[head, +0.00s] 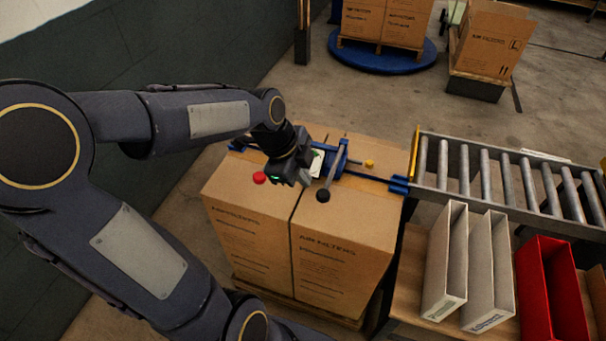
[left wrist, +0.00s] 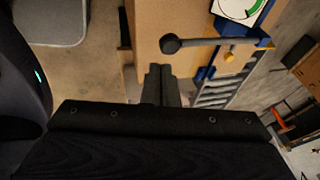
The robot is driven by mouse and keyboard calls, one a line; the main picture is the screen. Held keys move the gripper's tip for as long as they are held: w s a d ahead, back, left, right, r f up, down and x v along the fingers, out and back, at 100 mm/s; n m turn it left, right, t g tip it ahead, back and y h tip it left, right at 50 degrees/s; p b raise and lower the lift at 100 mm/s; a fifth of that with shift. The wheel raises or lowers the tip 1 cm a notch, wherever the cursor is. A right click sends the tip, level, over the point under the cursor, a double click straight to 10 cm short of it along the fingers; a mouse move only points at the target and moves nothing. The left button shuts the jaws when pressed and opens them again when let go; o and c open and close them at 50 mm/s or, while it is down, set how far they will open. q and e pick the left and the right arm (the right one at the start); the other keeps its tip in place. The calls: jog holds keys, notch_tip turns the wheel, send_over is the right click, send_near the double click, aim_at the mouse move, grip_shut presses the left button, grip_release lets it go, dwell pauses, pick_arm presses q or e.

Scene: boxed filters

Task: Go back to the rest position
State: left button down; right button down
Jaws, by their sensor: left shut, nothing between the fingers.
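My left gripper (head: 304,179) hangs over the top of two cardboard boxes marked air filters (head: 340,245). Its fingers are shut and empty, and they also show in the left wrist view (left wrist: 161,84). A blue device (head: 336,158) with a dark lever ending in a black knob (head: 323,195) sits on the boxes, just right of the gripper. In the left wrist view the black knob (left wrist: 170,44) lies just beyond the fingertips; I cannot tell whether they touch. A red knob (head: 259,178) shows left of the gripper. My right gripper is in neither view.
A roller conveyor (head: 500,180) runs off to the right. More boxes stand on a blue round platform (head: 385,58) at the back. The floor between is open.

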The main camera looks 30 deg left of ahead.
pick_arm(q)
jog(key=s+d+r+n+t+p, duration=0.1)
jog(key=s+d+r+n, duration=0.1)
jog(key=s+n, duration=0.5)
jog(key=s+d+r+n+t+h+p, duration=0.1)
jog(key=s+d+r+n, duration=0.2)
jog(key=s+n, duration=0.4)
jog(key=d+n, duration=0.1)
jog(key=n, duration=0.2)
jog(key=shift+s+n, duration=0.25)
jog(key=shift+n, duration=0.05)
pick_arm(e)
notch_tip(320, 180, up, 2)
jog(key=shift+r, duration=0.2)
